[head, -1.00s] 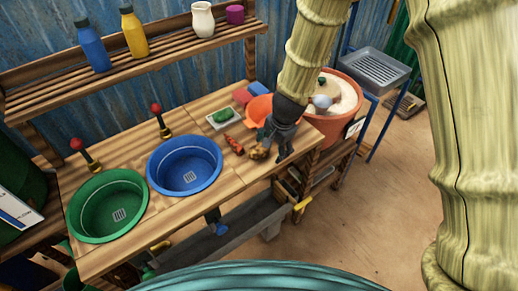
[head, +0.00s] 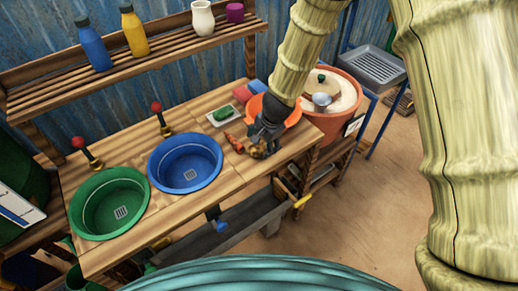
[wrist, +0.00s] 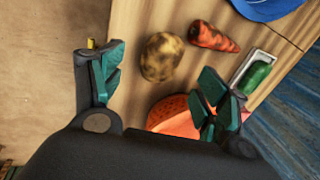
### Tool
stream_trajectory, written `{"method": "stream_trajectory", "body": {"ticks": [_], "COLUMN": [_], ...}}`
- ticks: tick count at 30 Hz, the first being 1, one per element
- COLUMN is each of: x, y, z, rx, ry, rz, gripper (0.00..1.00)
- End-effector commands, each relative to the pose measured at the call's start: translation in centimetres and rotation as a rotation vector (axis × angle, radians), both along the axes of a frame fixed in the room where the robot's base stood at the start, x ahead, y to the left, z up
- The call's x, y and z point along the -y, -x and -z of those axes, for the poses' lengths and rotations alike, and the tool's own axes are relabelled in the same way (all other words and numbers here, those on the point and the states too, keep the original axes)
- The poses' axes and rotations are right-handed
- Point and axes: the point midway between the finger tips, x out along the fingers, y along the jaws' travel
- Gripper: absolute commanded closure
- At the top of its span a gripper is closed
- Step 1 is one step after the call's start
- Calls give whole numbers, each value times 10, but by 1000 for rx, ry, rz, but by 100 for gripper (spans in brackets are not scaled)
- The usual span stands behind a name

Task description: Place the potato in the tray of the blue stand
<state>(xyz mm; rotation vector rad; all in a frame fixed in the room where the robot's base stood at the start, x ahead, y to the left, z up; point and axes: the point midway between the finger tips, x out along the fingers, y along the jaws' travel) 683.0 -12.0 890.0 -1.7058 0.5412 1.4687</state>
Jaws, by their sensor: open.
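The yellow-brown potato (head: 257,153) lies on the wooden counter near its front edge, partly hidden by my gripper in the head view. In the wrist view the potato (wrist: 163,57) shows whole, beyond and roughly between my fingertips. My gripper (head: 266,142) is open and empty, low over the counter at the potato. Its two green-padded fingers (wrist: 162,75) stand apart in the wrist view; I cannot tell whether they touch the potato. The blue stand (head: 348,35) holds a grey slotted tray (head: 374,69) at the back right, and the tray looks empty.
A carrot (head: 234,143) lies beside the potato. A green vegetable on a white dish (head: 213,120) and an orange bowl (head: 292,119) are close by. A blue basin (head: 185,165) and a green basin (head: 108,205) are leftward. A large orange tub (head: 345,110) stands between counter and stand.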

Motion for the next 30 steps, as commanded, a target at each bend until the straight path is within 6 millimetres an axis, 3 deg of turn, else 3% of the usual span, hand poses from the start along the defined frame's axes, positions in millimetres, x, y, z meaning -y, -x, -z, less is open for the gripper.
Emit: {"method": "stream_trajectory", "body": {"ticks": [18,28,30], "x": [-9,-9,-9], "y": [-13,-14,-14], "z": [45,48,48], "rx": [-2,0,0], "ry": [-1,0,0], "rz": [-1,0,0], "gripper": [26,26,35]}}
